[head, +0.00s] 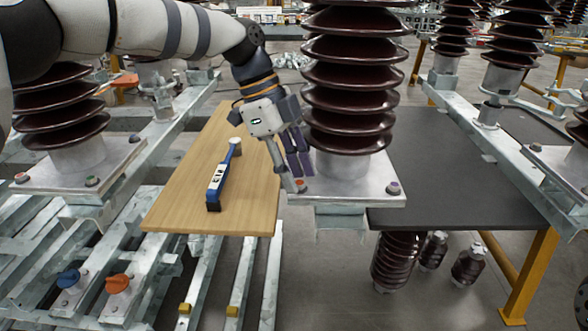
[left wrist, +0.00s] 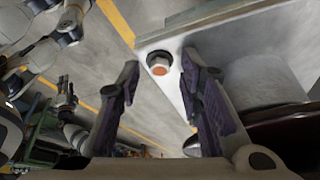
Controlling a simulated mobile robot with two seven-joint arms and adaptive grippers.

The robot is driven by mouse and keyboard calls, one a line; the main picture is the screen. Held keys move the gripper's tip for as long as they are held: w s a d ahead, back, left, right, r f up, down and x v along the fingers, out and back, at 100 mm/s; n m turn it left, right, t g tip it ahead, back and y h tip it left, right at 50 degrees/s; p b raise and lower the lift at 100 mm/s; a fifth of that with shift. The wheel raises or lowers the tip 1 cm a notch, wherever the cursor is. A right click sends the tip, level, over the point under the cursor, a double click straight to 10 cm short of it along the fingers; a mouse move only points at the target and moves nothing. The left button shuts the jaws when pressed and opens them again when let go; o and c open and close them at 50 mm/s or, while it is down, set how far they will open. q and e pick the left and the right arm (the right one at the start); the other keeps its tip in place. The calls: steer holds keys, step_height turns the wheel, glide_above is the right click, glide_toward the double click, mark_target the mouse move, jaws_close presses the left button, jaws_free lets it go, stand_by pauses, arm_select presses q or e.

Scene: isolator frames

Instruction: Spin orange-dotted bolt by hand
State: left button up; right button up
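The orange-dotted bolt (head: 301,185) sits at the near left corner of the square metal base plate (head: 345,198) under the middle brown insulator. In the left wrist view the bolt (left wrist: 160,67) shows as a pale head with an orange dot over a dark washer. My left gripper (head: 299,170) points down at that corner. In the left wrist view its two purple-padded fingers (left wrist: 161,75) are apart, with the bolt head between their tips in the picture and no contact visible.
A wooden board (head: 180,195) carries a blue level-like tool (head: 218,183) left of the plate. A dark table (head: 450,170) is at the right. Another bolt with a purple dot (head: 393,187) is on the same plate. Blue (head: 68,278) and orange (head: 117,284) knobs are lower left.

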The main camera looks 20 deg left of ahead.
arm_select(q)
steer(key=v, duration=1.2)
